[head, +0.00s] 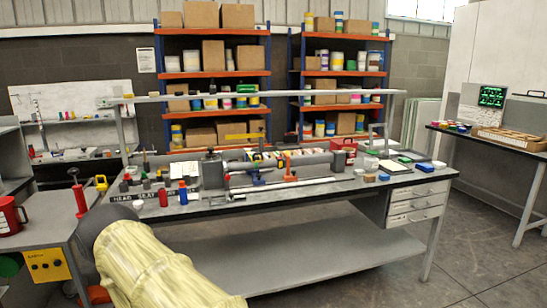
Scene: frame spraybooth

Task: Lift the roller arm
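A grey workbench (295,192) stands in the middle of the head view. On it is a fixture with a grey upright block (212,172) and a long grey roller-like cylinder (308,159) lying level to its right. Orange, yellow and blue small parts sit around the cylinder. I cannot tell for certain which part is the roller arm; it is small at this distance. My arm, in a cream cover with a dark grey joint, shows at the lower left in front of the bench. My gripper is not in view.
Small bottles and a red-handled tool (80,200) stand at the left. An overhead rail (260,96) spans the bench on posts. Drawers (416,203) hang at the right end. Orange shelves (212,74) stand behind. A side table (490,138) is right. Floor at the lower right is clear.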

